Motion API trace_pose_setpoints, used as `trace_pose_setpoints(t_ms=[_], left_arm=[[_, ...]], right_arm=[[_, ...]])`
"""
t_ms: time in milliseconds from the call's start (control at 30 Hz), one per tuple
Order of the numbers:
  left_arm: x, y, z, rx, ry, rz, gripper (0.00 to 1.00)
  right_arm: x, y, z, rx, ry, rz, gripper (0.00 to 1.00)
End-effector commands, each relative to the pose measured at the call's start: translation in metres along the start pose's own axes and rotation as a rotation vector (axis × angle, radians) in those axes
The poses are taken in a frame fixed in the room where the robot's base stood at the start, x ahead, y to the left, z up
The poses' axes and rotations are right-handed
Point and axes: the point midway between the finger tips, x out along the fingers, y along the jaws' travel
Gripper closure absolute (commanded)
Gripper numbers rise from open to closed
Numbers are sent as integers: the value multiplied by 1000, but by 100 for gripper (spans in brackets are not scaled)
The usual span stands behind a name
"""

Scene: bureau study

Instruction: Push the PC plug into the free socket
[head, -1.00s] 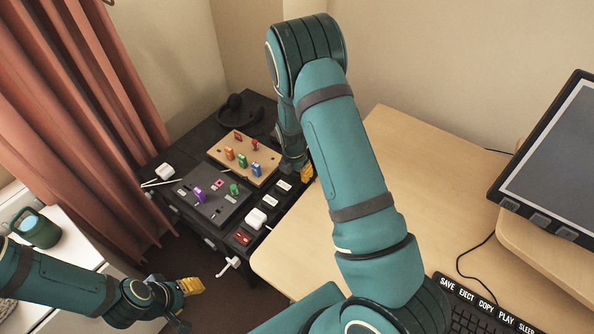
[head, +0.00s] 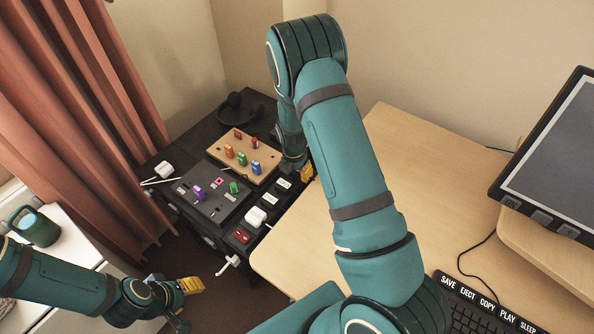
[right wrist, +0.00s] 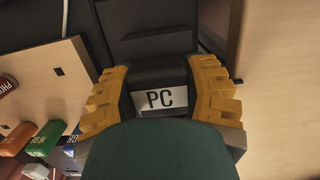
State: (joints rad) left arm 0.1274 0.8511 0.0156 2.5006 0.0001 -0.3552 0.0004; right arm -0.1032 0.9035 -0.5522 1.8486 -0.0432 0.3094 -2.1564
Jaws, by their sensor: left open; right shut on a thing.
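My right gripper (right wrist: 162,97) is shut on the black PC plug (right wrist: 158,76), with a yellow finger on each side of its white "PC" label. In the head view my right gripper (head: 306,173) is mostly hidden behind my own arm, at the far end of a dark socket strip (head: 262,229). The strip carries white labels, a white plug (head: 256,216) and a red switch (head: 242,236). The free socket cannot be made out, nor whether the PC plug touches it. My left gripper (head: 192,286) is open and empty at the lower left, away from the strip.
Beside the strip are a wooden board (head: 218,148) with coloured pegs and a dark panel (head: 213,211) with coloured pieces. Headphones (head: 238,108) lie behind. The light wooden desk (head: 291,241) borders the strip on the right. A white plug (head: 230,263) hangs below.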

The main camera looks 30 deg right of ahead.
Motion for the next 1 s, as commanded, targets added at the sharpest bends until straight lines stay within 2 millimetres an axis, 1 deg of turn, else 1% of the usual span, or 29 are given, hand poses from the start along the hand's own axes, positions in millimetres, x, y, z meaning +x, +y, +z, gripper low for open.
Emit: trace_pose_setpoints(t_ms=[67, 100, 167, 200, 433, 567, 667, 1000], left_arm=[[0, 0, 0, 0, 0, 0, 53], [0, 0, 0, 0, 0, 0, 53], [0, 0, 0, 0, 0, 0, 53], [0, 0, 0, 0, 0, 0, 53], [0, 0, 0, 0, 0, 0, 53], [0, 0, 0, 0, 0, 0, 53], [0, 0, 0, 0, 0, 0, 53], [0, 0, 0, 0, 0, 0, 53]], right_arm=[[1, -1, -1, 0, 1, -2, 83], [1, -1, -1, 0, 1, -2, 42], [1, -1, -1, 0, 1, -2, 21], [1, -1, -1, 0, 1, -2, 17], [1, -2, 0, 0, 2, -4, 17], [-7, -1, 0, 0, 1, -2, 17], [-20, 0, 0, 1, 0, 0, 17], [-88, 2, -1, -1, 0, 4, 17]])
